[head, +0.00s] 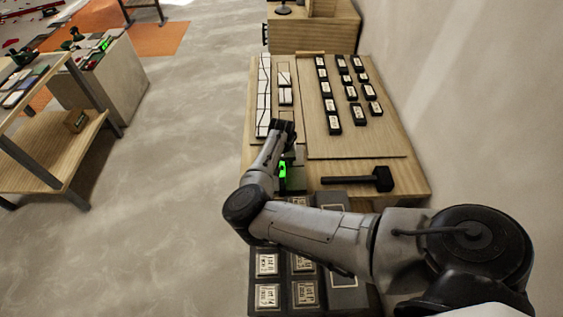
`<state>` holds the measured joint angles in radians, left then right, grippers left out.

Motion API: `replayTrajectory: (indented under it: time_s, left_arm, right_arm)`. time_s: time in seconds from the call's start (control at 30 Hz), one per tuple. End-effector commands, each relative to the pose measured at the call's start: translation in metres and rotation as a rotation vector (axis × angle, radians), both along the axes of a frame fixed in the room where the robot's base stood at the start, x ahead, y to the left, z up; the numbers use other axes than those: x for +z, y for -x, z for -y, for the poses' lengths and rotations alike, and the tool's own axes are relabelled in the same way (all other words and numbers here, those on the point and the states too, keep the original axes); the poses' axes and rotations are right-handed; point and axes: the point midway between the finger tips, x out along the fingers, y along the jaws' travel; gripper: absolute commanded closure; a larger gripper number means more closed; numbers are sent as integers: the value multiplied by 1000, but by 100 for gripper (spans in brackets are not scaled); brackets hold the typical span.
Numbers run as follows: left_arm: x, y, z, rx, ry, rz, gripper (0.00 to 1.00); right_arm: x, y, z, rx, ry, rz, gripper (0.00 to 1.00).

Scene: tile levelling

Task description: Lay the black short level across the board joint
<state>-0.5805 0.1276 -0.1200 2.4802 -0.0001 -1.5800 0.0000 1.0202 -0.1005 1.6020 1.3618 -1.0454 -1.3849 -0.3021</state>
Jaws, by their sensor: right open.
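The wooden work table (419,172) carries a wide board (352,145) on the right and a narrower board strip on the left. The joint between them runs away from me, partly behind my right arm. My right gripper (283,127) is open above the left strip, near the joint. A small item with a bright green face (283,175) lies beside my right forearm, partly covered by it. I cannot tell whether it is the black short level, and I make out no other sure level. My left gripper is not in view.
A black mallet (362,180) lies on the table's near right part. Several dark blocks (327,90) stand in columns on the wide board. White veined tiles (264,90) line the left edge. Dark boxes of tiles (267,281) stand nearest me. A wooden shelf (40,157) stands left across open floor.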

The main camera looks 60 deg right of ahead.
Motion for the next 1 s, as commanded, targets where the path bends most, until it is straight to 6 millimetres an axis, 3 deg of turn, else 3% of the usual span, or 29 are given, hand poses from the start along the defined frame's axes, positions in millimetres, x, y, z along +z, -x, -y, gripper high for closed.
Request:
replayTrajectory:
  time_s: [0.17, 0.7, 1.0]
  left_arm:
    - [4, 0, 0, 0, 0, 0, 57]
    - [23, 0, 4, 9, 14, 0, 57]
    - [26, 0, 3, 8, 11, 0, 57]
  right_arm:
    - [13, 0, 0, 0, 2, 0, 47]
    - [112, 0, 0, 0, 1, 2, 47]
    - [136, 0, 0, 0, 1, -1, 47]
